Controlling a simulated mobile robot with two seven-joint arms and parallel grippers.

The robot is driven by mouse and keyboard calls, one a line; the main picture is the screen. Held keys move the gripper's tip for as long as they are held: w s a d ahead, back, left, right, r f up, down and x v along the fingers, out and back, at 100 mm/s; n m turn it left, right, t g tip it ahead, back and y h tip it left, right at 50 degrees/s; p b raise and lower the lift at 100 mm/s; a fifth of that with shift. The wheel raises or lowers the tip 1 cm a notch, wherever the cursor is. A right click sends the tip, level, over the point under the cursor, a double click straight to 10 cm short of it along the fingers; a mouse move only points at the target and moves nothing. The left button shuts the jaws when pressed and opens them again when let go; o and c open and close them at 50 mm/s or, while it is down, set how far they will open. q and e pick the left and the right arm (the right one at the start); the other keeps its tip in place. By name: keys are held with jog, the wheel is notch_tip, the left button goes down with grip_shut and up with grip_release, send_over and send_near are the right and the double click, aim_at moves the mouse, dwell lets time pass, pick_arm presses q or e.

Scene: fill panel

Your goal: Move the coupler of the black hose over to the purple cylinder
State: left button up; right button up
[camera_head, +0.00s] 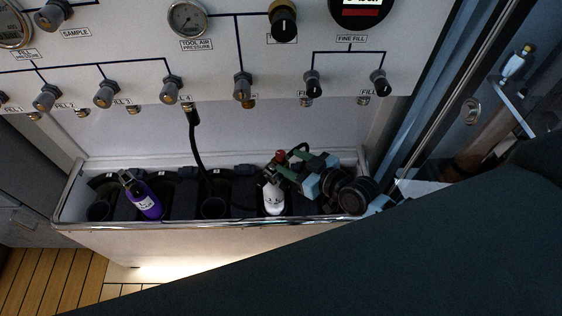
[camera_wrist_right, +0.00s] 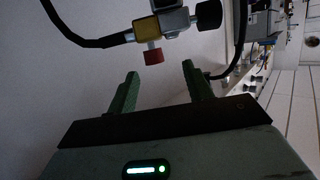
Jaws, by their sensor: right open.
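The purple cylinder (camera_head: 146,198) stands tilted in the left part of the trough, its dark valve on top. A white cylinder (camera_head: 274,197) stands further right. The black hose (camera_head: 196,145) hangs from the panel and drops into the trough between them. The right wrist view shows a hose (camera_wrist_right: 92,42) joined to a yellow and silver coupler (camera_wrist_right: 147,27) with a red knob. My right gripper (camera_head: 286,162) is by the top of the white cylinder. Its green fingers (camera_wrist_right: 160,70) are open and empty, with the coupler just beyond the tips. My left gripper is out of view.
The panel (camera_head: 215,65) with gauges and knobs overhangs the trough. The trough's metal front rim (camera_head: 180,226) runs below the cylinders. Dark slots (camera_head: 213,208) lie between them. My right arm covers the lower right. A door frame (camera_head: 440,85) stands at right.

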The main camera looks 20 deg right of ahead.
aim_at(277, 153)
jog(key=shift+x, duration=1.35)
jog(key=shift+w+a+f, duration=0.25)
jog(key=shift+w+f, duration=0.2)
jog(key=shift+w, duration=0.35)
jog(key=shift+w+a+f, duration=0.25)
jog(key=shift+w+f, duration=0.2)
jog(key=shift+w, duration=0.35)
jog(key=shift+w+a+f+b, duration=0.15)
jog(key=shift+w+a+b, duration=0.2)
jog(key=shift+w, duration=0.25)
grip_shut()
